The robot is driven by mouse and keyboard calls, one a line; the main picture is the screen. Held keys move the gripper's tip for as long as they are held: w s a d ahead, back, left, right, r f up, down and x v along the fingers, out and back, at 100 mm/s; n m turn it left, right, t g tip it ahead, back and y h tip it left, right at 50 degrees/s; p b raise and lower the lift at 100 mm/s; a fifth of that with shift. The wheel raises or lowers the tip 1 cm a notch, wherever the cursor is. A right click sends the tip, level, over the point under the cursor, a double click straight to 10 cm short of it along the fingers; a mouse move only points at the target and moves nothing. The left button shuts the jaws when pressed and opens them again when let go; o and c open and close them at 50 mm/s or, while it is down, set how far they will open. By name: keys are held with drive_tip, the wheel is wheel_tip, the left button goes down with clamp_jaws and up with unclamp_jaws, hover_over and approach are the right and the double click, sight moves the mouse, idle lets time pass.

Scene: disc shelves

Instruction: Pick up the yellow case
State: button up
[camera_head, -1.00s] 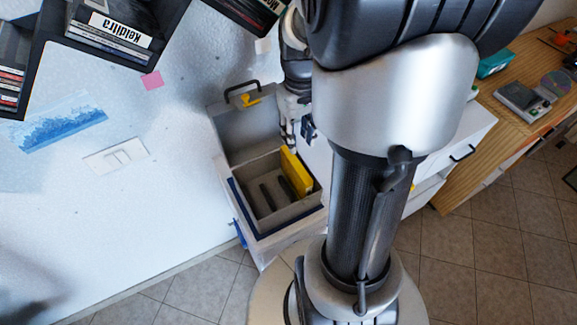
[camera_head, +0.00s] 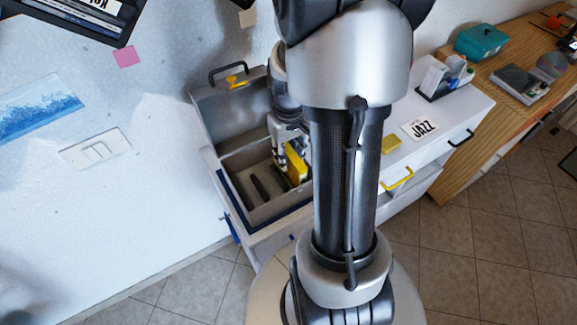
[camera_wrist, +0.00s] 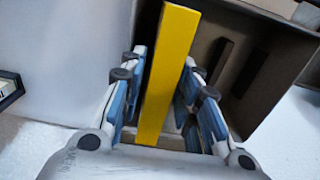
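The yellow case (camera_head: 296,166) stands on edge in the open grey box (camera_head: 231,165), at its right end. My gripper (camera_head: 288,148) is down at the case, partly hidden by my own arm. In the wrist view, the case (camera_wrist: 168,75) runs between the two fingers of my gripper (camera_wrist: 165,58), with one finger on each side. A narrow gap shows between the left finger and the case. The right finger is very close to it, and contact there is unclear. The fingers look open around the case.
The box's raised lid (camera_head: 232,104) stands behind it against the wall. Dark dividers (camera_head: 258,187) stand inside the box. To the right are a white cabinet top with a JAZZ card (camera_head: 421,128) and a wooden desk (camera_head: 508,118). A dark shelf (camera_head: 85,18) hangs at upper left.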

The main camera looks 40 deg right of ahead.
drive_tip(key=shift+c, duration=0.6)
clamp_jaws()
drive_tip(key=shift+r, duration=0.15)
